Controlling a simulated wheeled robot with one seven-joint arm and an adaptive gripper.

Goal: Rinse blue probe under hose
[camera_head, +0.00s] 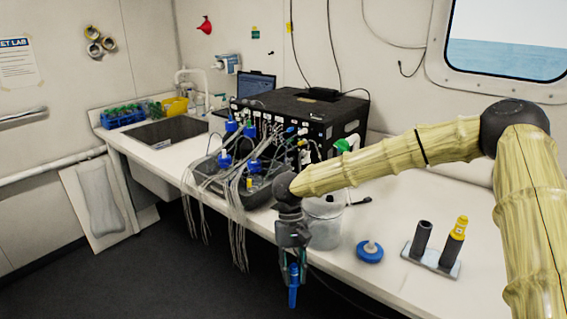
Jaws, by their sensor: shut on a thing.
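My gripper (292,256) hangs pointing down in front of the bench's front edge. It is shut on the blue probe (293,286), which hangs upright below the fingers, over the dark floor. A sink (167,131) is set into the bench at the back left, with a white pipe-like fitting (181,75) rising behind it. I cannot tell which part is the hose.
On the bench (385,215), a black box (300,112) and a tray of tubes and blue-capped bottles stand mid-left. A clear container (325,228) is just behind my gripper. A blue round cap (370,251) and a holder (437,262) with a yellow-topped probe (454,240) are right.

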